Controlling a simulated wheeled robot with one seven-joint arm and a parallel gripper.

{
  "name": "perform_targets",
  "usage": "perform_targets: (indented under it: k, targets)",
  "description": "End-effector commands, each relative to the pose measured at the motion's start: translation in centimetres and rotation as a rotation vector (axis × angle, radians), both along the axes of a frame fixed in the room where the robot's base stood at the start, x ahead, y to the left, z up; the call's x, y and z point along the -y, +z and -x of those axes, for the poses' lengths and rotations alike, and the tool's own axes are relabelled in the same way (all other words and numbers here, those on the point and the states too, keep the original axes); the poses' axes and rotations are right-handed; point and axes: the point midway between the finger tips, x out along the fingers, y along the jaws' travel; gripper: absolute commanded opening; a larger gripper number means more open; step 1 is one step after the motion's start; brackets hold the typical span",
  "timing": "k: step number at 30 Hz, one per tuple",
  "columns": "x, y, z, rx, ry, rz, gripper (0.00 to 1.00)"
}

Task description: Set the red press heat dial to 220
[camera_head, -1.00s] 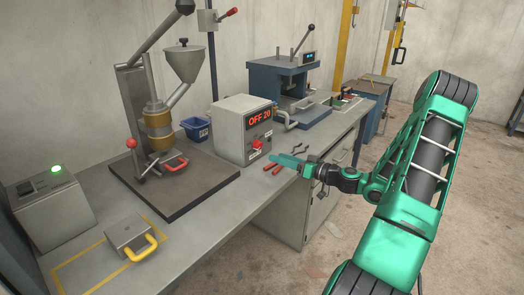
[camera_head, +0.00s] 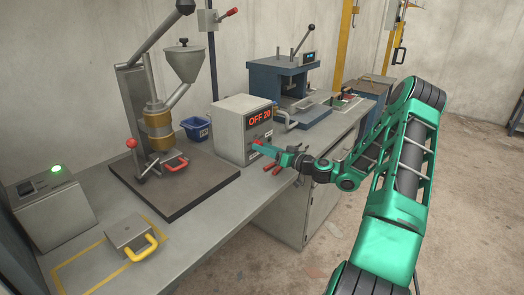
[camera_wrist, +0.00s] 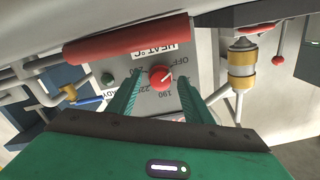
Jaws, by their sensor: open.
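In the head view the gripper hides most of the dial.
A blue press (camera_head: 285,75) stands behind the box. A hopper machine (camera_head: 160,125) stands on a dark plate at left.

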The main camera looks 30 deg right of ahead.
Motion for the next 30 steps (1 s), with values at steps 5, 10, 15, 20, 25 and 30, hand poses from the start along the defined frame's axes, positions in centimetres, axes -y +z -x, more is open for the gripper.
perform_targets:
  k: [5, 10, 15, 20, 25, 30]
  targets:
    - [-0.07, 0.01, -0.19, 0.0, 0.0, 0.0, 0.46]
    - [-0.07, 0.0, -0.17, 0.0, 0.0, 0.0, 0.34]
    - [-0.06, -0.02, -0.16, 0.0, 0.0, 0.0, 0.05]
    - [-0.2, -0.03, -0.15, -0.003, 0.001, -0.005, 0.05]
    - [-0.12, -0.05, -0.15, -0.017, 0.002, -0.043, 0.05]
    - [-0.09, -0.08, -0.14, -0.049, 0.001, -0.129, 0.05]
